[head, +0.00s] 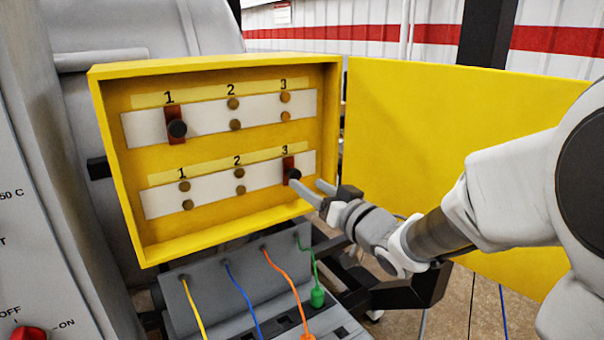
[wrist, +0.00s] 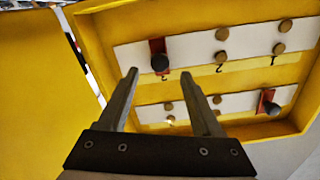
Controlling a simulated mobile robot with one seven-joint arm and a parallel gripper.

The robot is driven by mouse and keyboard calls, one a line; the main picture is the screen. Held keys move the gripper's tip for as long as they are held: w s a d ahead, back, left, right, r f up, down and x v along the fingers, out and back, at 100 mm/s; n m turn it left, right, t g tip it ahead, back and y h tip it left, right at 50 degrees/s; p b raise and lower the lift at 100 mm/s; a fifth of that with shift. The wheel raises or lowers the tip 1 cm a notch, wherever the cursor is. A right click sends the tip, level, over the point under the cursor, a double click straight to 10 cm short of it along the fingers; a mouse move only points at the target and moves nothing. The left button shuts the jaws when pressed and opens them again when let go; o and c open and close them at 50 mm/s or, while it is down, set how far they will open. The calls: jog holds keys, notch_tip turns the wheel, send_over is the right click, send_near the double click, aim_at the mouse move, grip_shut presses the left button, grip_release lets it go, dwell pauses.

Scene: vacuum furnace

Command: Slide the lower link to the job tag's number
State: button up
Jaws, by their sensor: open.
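The lower link (head: 288,166) is a red-brown bar with a black knob, at position 3 on the lower white strip (head: 262,176). The wrist view is upside down, so this link (wrist: 157,46) shows at upper left there. My gripper (head: 305,181) is open and empty at the lower link. In the wrist view, its fingertips (wrist: 160,74) lie to either side of the black knob's line; I cannot tell whether they reach around it. The upper link (head: 175,135) sits at position 1. I cannot make out a readable job tag.
The yellow box (head: 146,254) has its door (head: 430,130) open to the right, behind my arm. Below it, yellow, blue, orange and green cables leave a grey block (head: 208,279). A small white sign (head: 283,13) at the back is unreadable. A panel with a red knob (head: 28,333) stands at left.

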aim_at(296, 177)
jog(key=x, duration=0.7)
jog(key=shift+w+a+p, duration=0.1)
jog(key=shift+w+p, duration=0.05)
jog(key=shift+p, duration=0.15)
jog(key=shift+c, duration=0.3)
grip_shut()
dwell(0.8)
